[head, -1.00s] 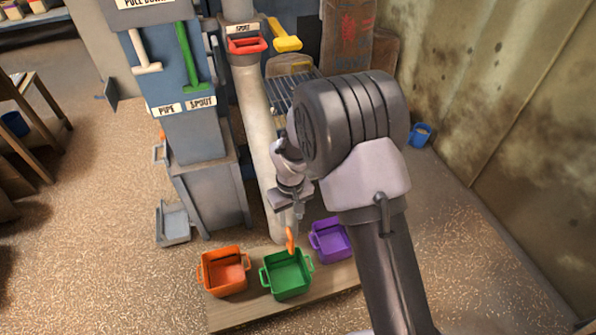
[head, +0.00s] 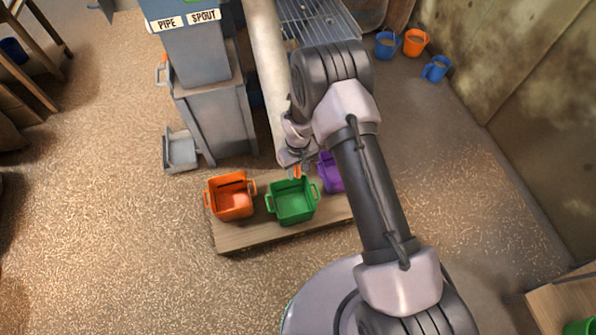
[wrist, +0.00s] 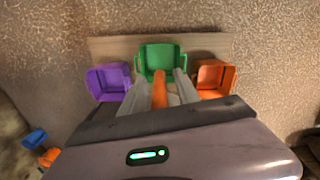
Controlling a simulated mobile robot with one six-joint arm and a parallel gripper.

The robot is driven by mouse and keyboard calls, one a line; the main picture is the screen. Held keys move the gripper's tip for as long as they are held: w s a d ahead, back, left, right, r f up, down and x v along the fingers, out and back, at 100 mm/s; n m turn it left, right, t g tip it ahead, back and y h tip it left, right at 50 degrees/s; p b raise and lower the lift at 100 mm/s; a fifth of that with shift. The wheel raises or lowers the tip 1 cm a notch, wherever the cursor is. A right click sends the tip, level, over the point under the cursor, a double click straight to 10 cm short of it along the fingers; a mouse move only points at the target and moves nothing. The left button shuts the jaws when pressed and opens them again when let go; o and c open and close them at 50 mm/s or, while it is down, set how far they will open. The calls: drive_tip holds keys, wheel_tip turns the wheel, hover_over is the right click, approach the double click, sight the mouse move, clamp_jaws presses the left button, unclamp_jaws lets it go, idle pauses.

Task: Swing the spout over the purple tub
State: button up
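The spout is a long pale pipe (head: 267,60) slanting down behind my arm; its lower end is mostly hidden by my wrist. An orange handle (head: 297,171) shows at its low end, by the back rim of the green tub (head: 292,202). The purple tub (head: 329,174) is right of the green one, partly behind my arm; in the wrist view it is at left (wrist: 108,82). My gripper (head: 292,160) is at the handle. In the wrist view its fingers (wrist: 158,76) stand apart, with the orange handle (wrist: 159,90) between them and gaps visible.
An orange tub (head: 232,198) stands left of the green one, all on a low wooden board (head: 240,240). A grey cabinet (head: 212,120) with PIPE and SPOUT labels is behind. Blue and orange buckets (head: 414,42) stand at the back right. Floor is clear at left.

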drive_tip(key=shift+f, duration=0.15)
clamp_jaws()
idle(1.4)
